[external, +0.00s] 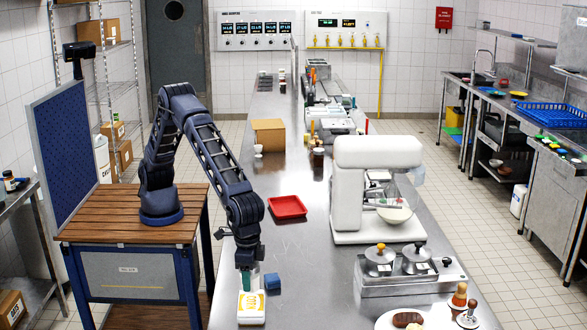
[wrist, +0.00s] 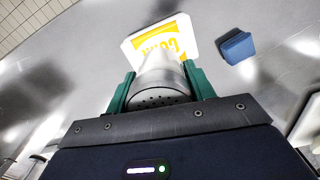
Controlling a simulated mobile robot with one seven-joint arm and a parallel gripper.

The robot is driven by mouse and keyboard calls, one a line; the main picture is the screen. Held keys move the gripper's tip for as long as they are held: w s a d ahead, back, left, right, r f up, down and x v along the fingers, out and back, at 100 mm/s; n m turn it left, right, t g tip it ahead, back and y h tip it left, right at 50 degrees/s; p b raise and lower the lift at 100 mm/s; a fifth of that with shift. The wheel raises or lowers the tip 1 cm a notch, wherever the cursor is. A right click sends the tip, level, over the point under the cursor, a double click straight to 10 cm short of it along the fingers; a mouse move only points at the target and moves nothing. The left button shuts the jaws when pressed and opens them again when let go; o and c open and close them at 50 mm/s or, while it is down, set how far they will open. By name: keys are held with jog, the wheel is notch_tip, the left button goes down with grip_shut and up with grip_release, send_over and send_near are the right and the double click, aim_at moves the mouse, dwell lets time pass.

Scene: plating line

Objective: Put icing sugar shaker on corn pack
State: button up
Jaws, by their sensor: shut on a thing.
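The corn pack (external: 251,309), white with a yellow face, lies on the steel counter at the front, below my gripper (external: 246,282). It also shows in the wrist view (wrist: 175,42), just beyond the fingertips. In the wrist view my gripper (wrist: 163,82) has its green fingers shut on the icing sugar shaker (wrist: 158,78), a pale metal cylinder with a holed top facing the camera. The shaker's far end overlaps the corn pack in that view. I cannot tell whether it touches the pack. The shaker is largely hidden in the external view.
A small blue block (external: 272,281) sits just right of the corn pack. A red tray (external: 287,207) lies farther back. A white stand mixer (external: 357,190), a unit with lidded pots (external: 395,285) and plates (external: 398,321) stand to the right. Counter between tray and block is clear.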

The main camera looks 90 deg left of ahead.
jog(key=shift+f, duration=2.4)
jog(key=o, duration=1)
jog(key=shift+f, duration=0.1)
jog(key=shift+o, duration=0.2)
